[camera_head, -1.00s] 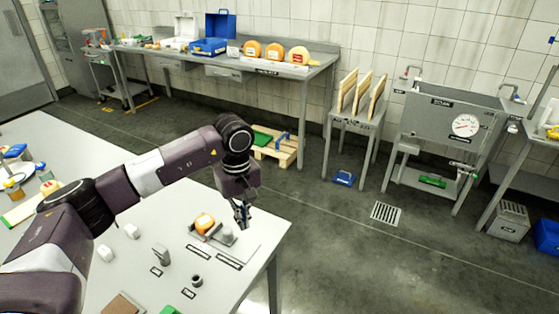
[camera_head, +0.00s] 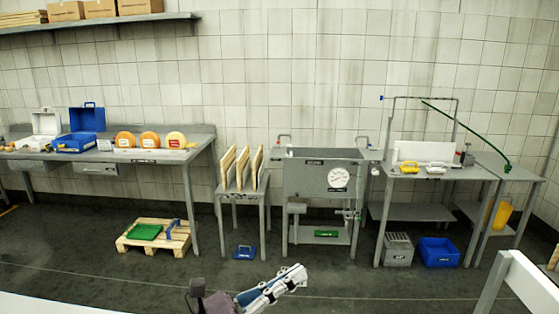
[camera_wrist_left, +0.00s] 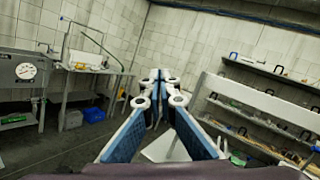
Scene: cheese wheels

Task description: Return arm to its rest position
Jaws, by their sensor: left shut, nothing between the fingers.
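My left gripper (camera_head: 296,274) shows at the bottom middle of the head view, with blue pads and pale finger links, pointing right and slightly up. It is shut and empty, in front of bare dark floor and touching nothing that I can see. In the left wrist view its fingers (camera_wrist_left: 159,76) come together at the tips with nothing between them. Most of my left arm is below the head view's edge. My right gripper is not in view.
Across the floor stand a bench with several cheese wheels (camera_head: 149,140), a rack of upright boards (camera_head: 243,168), a steel tank with a gauge (camera_head: 310,185) and a right-hand table (camera_head: 420,171). A white surface edge (camera_head: 40,304) shows at lower left. The middle floor is clear.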

